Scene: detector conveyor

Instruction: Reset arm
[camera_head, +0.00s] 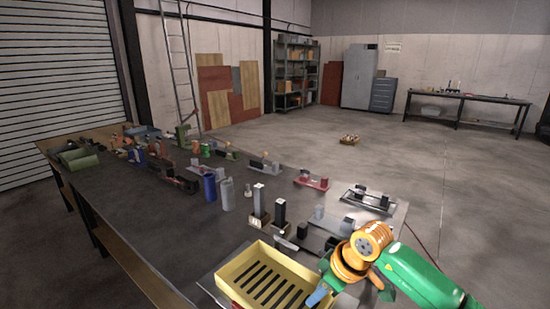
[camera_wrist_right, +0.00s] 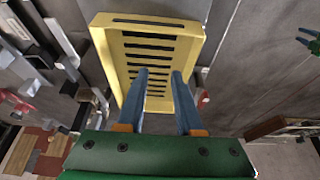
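My right gripper (camera_head: 320,295) is at the bottom right of the head view, at the right side of a yellow slotted tray (camera_head: 229,276). In the right wrist view its two blue fingers (camera_wrist_right: 159,76) are spread apart with nothing between them. The yellow tray (camera_wrist_right: 99,45) lies beyond the fingertips there, and its slotted floor looks empty. I cannot tell whether the fingers touch the tray. My left gripper does not show in the head view.
The long dark table (camera_head: 135,225) carries several small fixtures and parts, including a blue cylinder (camera_head: 209,188) and a grey cylinder (camera_head: 227,194) near its middle. Two upright posts stand just behind the tray. Open floor (camera_head: 430,160) lies beyond the table.

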